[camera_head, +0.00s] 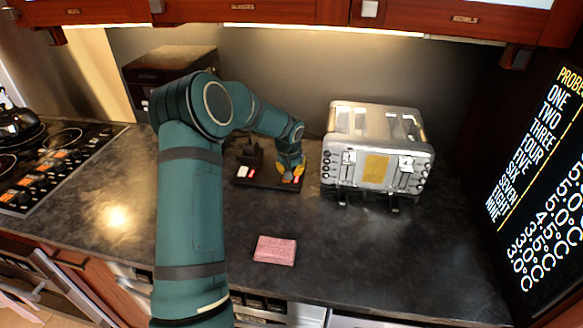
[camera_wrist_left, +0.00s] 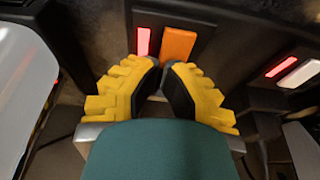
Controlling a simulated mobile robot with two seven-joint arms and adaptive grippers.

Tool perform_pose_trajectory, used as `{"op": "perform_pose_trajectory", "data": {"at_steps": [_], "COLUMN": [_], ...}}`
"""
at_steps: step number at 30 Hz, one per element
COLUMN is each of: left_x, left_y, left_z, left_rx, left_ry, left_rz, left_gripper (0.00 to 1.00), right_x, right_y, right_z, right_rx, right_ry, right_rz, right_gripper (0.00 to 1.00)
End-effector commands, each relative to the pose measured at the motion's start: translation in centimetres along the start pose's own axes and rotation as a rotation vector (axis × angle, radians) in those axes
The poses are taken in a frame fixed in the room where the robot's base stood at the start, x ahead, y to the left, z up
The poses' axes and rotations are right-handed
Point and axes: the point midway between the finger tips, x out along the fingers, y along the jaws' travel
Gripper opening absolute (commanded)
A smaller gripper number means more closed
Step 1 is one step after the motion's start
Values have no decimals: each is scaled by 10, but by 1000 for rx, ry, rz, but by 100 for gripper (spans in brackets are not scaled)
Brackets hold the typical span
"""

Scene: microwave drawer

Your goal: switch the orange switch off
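The orange switch (camera_wrist_left: 178,45) sits on a dark switch panel, just beyond my fingertips in the left wrist view. A narrow indicator (camera_wrist_left: 143,41) beside it glows red. My left gripper (camera_wrist_left: 162,68) has yellow fingers whose tips nearly meet, with nothing between them. The tips are close to the switch's lower edge; I cannot tell if they touch it. In the head view the left gripper (camera_head: 289,166) is over the right end of the panel (camera_head: 265,183) and partly covers the switch. My right gripper is not in view.
A white switch (camera_wrist_left: 300,73) with a red light is on the same panel. A silver toaster (camera_head: 375,150) stands close on the right. A pink block (camera_head: 275,250) lies in front on the counter. A stove (camera_head: 45,165) is at the left. The front right counter is clear.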

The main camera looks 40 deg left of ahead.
Motion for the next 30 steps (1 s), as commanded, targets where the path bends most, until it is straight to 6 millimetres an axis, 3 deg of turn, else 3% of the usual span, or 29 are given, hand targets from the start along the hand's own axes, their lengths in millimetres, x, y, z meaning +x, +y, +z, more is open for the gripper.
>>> {"op": "perform_pose_trajectory", "data": {"at_steps": [4, 30], "left_x": [3, -6], "left_y": [0, 0], "left_z": [-2, 11], "left_rx": [0, 1], "left_ry": [-66, -58], "left_rz": [0, 0], "left_gripper": [0, 0], "right_x": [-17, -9], "right_y": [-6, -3], "right_z": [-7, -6], "right_rx": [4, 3], "right_ry": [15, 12], "right_rz": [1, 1], "right_gripper": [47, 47]}}
